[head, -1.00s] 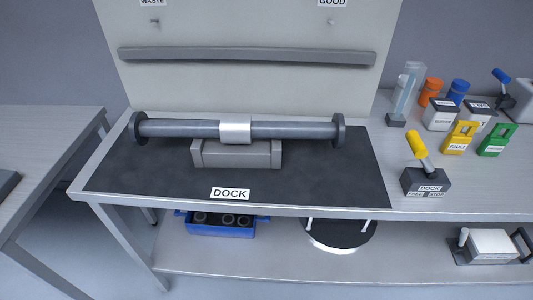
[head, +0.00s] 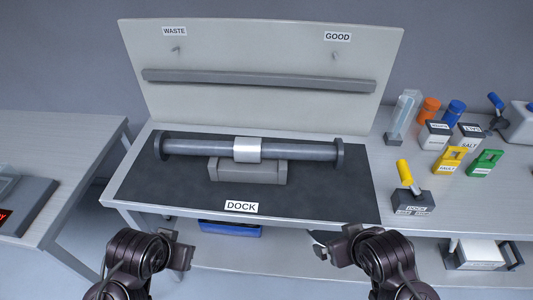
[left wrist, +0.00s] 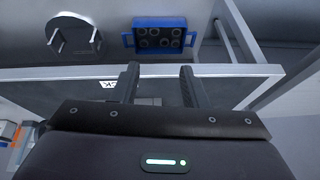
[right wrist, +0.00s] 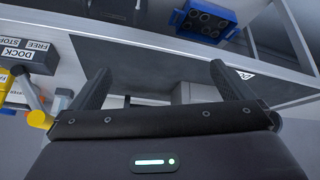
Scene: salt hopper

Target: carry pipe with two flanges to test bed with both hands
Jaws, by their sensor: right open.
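The grey pipe (head: 200,148) lies level above the dark DOCK mat, with a flange at each end: the left flange (head: 160,146) and the right flange (head: 339,154). A white band (head: 247,149) wraps its middle, in front of which a grey block (head: 250,172) sits. My left gripper (head: 185,250) is in front of the bench edge at lower left; its fingers show apart and empty in the left wrist view (left wrist: 160,82). My right gripper (head: 328,246) is in front of the edge at lower right, open and empty, also in the right wrist view (right wrist: 158,85). No test bed is clearly identifiable.
A back panel with WASTE and GOOD labels and a grey rail (head: 260,84) stands behind the pipe. A control box with a yellow lever (head: 412,200), bottles and tagged blocks stand at right. A blue crate (left wrist: 158,36) is on the lower shelf. Another table is at left.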

